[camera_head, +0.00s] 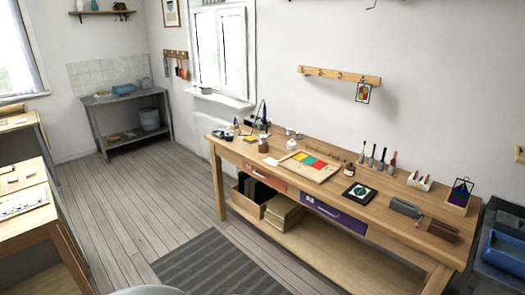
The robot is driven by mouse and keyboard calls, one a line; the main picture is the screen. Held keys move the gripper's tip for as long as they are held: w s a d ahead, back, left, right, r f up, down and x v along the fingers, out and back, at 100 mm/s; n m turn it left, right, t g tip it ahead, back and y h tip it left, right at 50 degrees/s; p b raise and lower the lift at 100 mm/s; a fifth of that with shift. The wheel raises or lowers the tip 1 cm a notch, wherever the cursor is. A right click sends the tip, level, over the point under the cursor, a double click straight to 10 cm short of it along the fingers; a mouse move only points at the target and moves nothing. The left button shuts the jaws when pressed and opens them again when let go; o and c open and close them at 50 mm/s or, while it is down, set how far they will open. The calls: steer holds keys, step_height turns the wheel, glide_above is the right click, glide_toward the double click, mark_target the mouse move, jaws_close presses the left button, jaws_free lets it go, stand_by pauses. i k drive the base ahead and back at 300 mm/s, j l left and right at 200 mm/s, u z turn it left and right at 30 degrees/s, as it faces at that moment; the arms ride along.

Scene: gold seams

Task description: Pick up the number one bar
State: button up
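No bar with a readable number one shows; any marking is too small to tell. On the right part of the long wooden workbench (335,189) lie a grey block-like piece (405,208) and a brown block-like piece (443,231). I cannot tell whether either is the bar. Upright dark tools with light tips (371,156) stand toward the bench's back edge. My gripper is not in view.
A tray with coloured panels (330,174) and a dark square tile (359,194) lie on the bench. A striped rug (225,268) is on the floor in front. Another table (25,230) stands at left. The wooden floor between is clear.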

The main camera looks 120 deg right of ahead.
mark_target(311, 148)
steer(key=z, duration=4.65)
steer(key=i+j+z, duration=0.3)
steer(key=i+j, duration=0.35)
steer(key=i, duration=0.4)
steer(key=i+j+z, duration=0.3)
steer(key=i+j, duration=0.6)
steer(key=i+j+z, duration=0.3)
steer(key=i+j, duration=0.55)
steer(key=j, duration=0.25)
